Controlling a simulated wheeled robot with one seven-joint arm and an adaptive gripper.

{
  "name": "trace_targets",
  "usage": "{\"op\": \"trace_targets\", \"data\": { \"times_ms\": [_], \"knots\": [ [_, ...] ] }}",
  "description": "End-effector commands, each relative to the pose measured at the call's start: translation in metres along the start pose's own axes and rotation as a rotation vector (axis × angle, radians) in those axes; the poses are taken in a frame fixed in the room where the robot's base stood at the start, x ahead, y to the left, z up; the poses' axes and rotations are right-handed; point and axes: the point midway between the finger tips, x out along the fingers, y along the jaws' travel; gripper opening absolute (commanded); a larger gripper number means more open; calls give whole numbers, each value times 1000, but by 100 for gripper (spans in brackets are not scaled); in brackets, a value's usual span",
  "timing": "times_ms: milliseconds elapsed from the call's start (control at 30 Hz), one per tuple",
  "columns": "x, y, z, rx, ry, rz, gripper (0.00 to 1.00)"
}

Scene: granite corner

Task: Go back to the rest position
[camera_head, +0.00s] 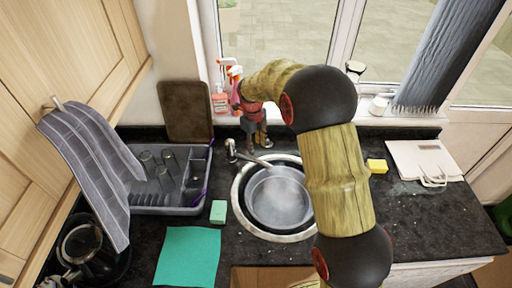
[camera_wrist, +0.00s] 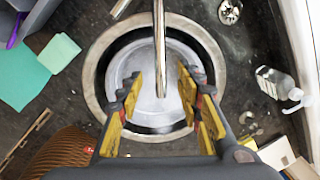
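My gripper (camera_head: 256,138) hangs pointing down behind the round sink, close to the tap, in the head view. In the wrist view my gripper (camera_wrist: 158,84) shows two fingers with yellow pads, spread apart with nothing held between them. Below them lies the round metal sink (camera_wrist: 95,75), with a pale round dish or basin floor inside. The metal spout (camera_wrist: 159,45) runs down the picture toward the space between the fingers; I cannot tell its height gap. In the head view the sink's rim (camera_head: 238,203) is partly hidden by my arm.
A grey dish rack (camera_head: 170,209) with glasses, a green sponge (camera_head: 218,211) and a turquoise cloth (camera_head: 188,257) are left of the sink. Spray bottles (camera_head: 220,102) stand by the window. A yellow sponge (camera_head: 377,166) and a pale board (camera_head: 424,160) lie right. Cupboards overhang left.

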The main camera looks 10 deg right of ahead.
Motion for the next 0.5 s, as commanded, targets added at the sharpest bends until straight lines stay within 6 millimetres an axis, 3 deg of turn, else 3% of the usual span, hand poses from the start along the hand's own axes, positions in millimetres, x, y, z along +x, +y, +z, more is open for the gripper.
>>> {"op": "trace_targets", "data": {
  "times_ms": [500],
  "knots": [
    [0, 0, 0, -65, -1, 0, 36]
  ]
}}
